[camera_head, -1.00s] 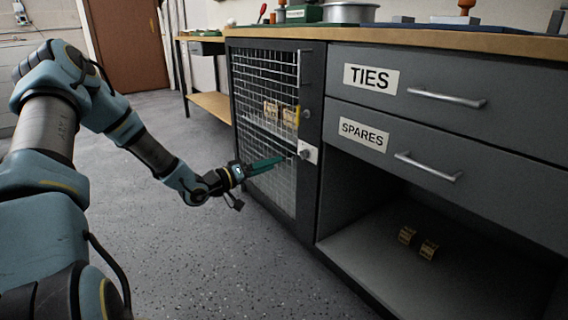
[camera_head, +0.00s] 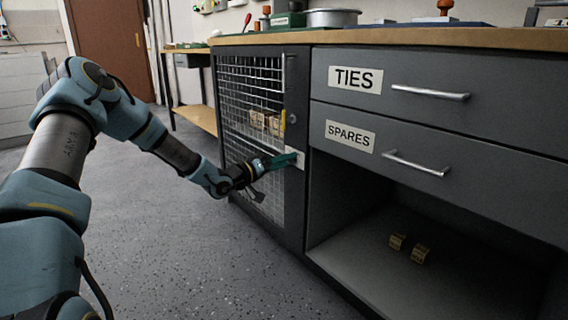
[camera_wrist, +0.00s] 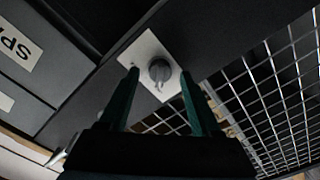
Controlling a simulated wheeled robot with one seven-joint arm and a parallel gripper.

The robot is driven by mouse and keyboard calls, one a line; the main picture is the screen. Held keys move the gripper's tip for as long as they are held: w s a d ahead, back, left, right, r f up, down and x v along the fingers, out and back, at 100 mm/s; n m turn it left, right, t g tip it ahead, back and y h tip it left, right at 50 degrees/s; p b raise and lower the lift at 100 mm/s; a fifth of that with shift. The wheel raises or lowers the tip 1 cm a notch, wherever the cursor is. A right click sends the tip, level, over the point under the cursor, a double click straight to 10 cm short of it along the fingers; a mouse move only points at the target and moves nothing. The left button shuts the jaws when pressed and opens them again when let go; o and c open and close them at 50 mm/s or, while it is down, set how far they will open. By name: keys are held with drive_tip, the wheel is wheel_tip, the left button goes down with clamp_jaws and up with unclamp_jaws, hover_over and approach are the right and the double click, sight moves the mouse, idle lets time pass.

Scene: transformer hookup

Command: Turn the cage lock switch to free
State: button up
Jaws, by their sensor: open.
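The cage lock switch (camera_wrist: 160,71) is a round grey knob with a pointer, on a pale square plate (camera_wrist: 146,48) on the cage door's frame. In the wrist view it lies between and beyond the tips of my gripper (camera_wrist: 158,80), whose two green fingers are spread on either side with nothing between them. In the head view my gripper (camera_head: 290,160) is at the plate (camera_head: 299,153), and its fingers hide the knob. I cannot tell whether the fingers touch the knob. The mesh cage door (camera_head: 232,120) is shut.
Brass-coloured parts (camera_head: 265,122) stand behind the mesh. Right of the cage are the TIES drawer (camera_head: 480,75) and SPARES drawer (camera_head: 470,150) with bar handles. Below is an open shelf (camera_head: 360,260) holding small brass pieces (camera_head: 409,248). The floor (camera_head: 190,260) in front is clear.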

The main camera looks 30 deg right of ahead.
drive_tip(key=shift+c, duration=0.2)
clamp_jaws()
drive_tip(key=shift+m, duration=0.3)
drive_tip(key=shift+s+m+b, duration=0.15)
drive_tip(key=shift+m+b, duration=0.35)
drive_tip(key=shift+m, duration=3.8)
drive_tip(key=shift+s+m+b, duration=0.1)
drive_tip(key=shift+m+b, duration=0.4)
drive_tip(key=shift+m, duration=3.8)
drive_tip(key=shift+o, duration=0.2)
unclamp_jaws()
